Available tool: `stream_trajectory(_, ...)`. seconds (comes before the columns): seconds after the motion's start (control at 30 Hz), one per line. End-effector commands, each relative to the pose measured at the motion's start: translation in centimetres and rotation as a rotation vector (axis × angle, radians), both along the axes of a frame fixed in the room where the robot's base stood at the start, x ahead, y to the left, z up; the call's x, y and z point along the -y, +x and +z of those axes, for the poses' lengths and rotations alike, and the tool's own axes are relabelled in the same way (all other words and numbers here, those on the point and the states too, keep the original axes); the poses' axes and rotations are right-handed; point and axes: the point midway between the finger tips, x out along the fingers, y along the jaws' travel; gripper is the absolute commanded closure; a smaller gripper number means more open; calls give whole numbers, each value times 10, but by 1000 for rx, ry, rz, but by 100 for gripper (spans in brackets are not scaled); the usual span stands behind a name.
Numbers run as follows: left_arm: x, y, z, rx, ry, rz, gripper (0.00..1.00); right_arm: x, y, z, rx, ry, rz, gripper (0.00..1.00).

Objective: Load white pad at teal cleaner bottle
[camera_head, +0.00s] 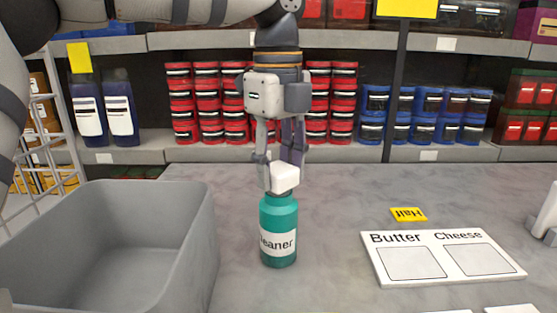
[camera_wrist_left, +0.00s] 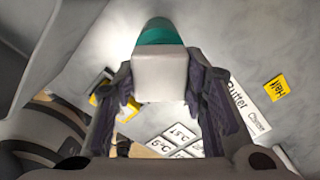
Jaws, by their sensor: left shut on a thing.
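A teal cleaner bottle (camera_head: 278,235) with a white label stands upright on the grey counter, right of the grey bin. The white pad (camera_head: 284,177) is a small block at the top of the bottle. My left gripper (camera_head: 282,172) points down and is shut on the pad. In the left wrist view the pad (camera_wrist_left: 160,75) sits between the two fingers (camera_wrist_left: 160,90), with the teal bottle (camera_wrist_left: 158,34) showing behind it. I cannot tell whether the pad touches the bottle top. My right gripper is not in view.
A grey bin (camera_head: 205,240) stands close on the left of the bottle. A white board (camera_head: 440,256) marked Butter and Cheese and a yellow Half tag (camera_head: 408,214) lie to the right. Shelves of red tubs (camera_head: 192,105) and blue tubs (camera_head: 420,115) stand behind. The counter between bottle and board is clear.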

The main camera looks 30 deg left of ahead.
Motion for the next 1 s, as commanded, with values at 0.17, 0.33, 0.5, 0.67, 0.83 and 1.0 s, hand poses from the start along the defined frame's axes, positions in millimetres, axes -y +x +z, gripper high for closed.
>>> stream_trajectory(0.17, 0, 0, 0, 0, 0, 0, 83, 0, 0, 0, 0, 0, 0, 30)
stream_trajectory(0.33, 0, 0, 0, 0, 0, 0, 83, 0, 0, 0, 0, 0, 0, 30)
stream_trajectory(0.5, 0, 0, 0, 0, 0, 0, 83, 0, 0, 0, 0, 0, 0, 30)
stream_trajectory(0.67, 0, 0, -2, 0, 0, 0, 83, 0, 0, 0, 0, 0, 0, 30)
stream_trajectory(0.83, 0, 0, -4, 0, 0, 0, 83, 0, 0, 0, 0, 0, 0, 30)
stream_trajectory(1.0, 0, 0, -6, 0, 0, 0, 83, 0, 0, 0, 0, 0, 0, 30)
